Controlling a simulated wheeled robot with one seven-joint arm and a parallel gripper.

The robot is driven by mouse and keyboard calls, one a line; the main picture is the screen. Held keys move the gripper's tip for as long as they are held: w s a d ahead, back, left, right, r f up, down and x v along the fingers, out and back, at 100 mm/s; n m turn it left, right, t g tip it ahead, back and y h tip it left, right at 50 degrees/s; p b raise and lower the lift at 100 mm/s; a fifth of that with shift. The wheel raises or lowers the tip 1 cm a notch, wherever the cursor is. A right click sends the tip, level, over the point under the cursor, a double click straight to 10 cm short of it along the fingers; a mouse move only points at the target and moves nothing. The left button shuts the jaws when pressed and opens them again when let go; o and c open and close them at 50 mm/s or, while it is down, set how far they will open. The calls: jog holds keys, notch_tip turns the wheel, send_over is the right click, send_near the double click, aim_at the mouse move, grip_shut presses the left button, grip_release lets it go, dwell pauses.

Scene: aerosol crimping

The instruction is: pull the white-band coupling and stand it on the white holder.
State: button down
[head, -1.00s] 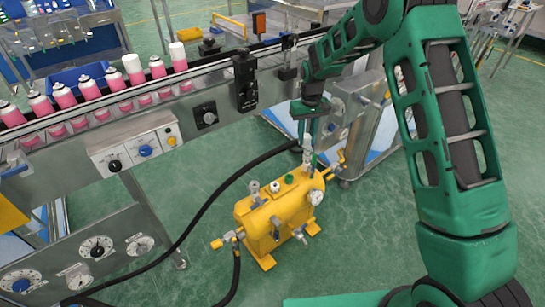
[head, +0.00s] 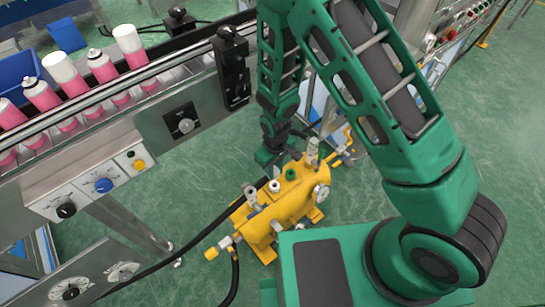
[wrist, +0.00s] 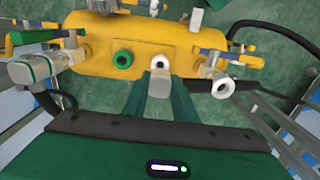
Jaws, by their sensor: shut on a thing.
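My gripper (wrist: 158,100) is shut on the coupling (wrist: 159,84), a pale grey piece between its two green fingers. No white band on it can be made out in the wrist view. The white holder (wrist: 157,59), a white ring with a dark hole, is on the yellow tank just beyond the coupling. Whether they touch cannot be told. In the head view my gripper (head: 268,157) is low at the tank's back left edge, close to the white holder (head: 274,186). The coupling is mostly hidden there.
A black hose (head: 205,222) runs up to the tank area. The conveyor with pink cans (head: 42,95) is at left.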

jog(key=shift+f, duration=0.25)
jog(key=shift+w+f, duration=0.1)
jog(key=shift+f, duration=2.55)
jog(key=shift+s, duration=0.2)
jog(key=shift+f, duration=0.45)
dwell(1.1)
jog(key=c, duration=1.4)
grip_release()
jog(key=shift+o, duration=0.2)
notch_tip(320, 180, up, 10)
jog(key=shift+w+f, duration=0.1)
jog(key=shift+f, duration=0.1)
jog(key=shift+r, duration=0.55)
